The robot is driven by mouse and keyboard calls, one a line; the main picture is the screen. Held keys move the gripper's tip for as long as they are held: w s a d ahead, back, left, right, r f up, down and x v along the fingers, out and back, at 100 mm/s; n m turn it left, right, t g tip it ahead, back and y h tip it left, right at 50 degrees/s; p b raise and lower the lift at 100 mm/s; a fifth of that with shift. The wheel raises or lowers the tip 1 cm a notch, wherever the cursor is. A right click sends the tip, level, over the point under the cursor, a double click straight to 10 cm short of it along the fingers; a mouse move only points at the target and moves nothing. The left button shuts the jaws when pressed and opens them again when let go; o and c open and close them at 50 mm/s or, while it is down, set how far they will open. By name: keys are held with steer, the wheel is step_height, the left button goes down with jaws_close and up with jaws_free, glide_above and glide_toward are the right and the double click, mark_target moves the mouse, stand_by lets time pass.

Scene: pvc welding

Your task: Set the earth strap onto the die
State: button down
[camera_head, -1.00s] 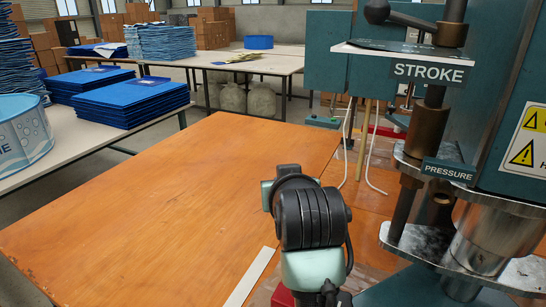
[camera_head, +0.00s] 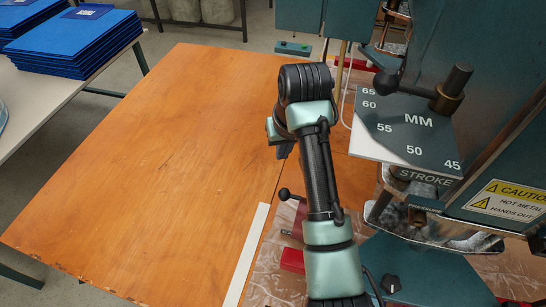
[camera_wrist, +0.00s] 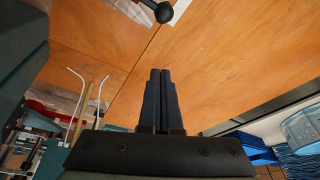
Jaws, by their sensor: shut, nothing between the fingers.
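My gripper (camera_wrist: 160,72) is shut and empty in the wrist view, with its two dark fingers together over bare orange wood. In the head view my arm reaches forward over the table, and its end is mostly hidden behind my own links. I cannot make out an earth strap for certain in any view. A long pale flat strip (camera_head: 246,256) lies on the table left of my arm, apart from the gripper. The press has shiny metal plates (camera_head: 440,232) low on its front at the right; I cannot tell the die among them.
The orange table (camera_head: 140,170) is clear on the left. A black ball-ended lever (camera_head: 284,194) stands close to my arm; it also shows in the wrist view (camera_wrist: 163,13). The teal press with its caution sign (camera_head: 508,200) fills the right. Blue stacks (camera_head: 70,45) stand on a side table.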

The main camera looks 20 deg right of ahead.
steer(key=shift+s+d+r, duration=0.1)
steer(key=shift+s+r, duration=0.05)
stand_by(0.3)
steer(key=p+x, duration=0.1)
steer(key=x, duration=0.9)
steer(key=shift+s+a+p, duration=0.15)
steer(key=shift+s+p, duration=0.65)
steer(key=shift+s, duration=0.25)
steer(key=shift+s+a+p, duration=0.1)
steer(key=shift+s+p, duration=0.65)
steer(key=shift+s, duration=0.35)
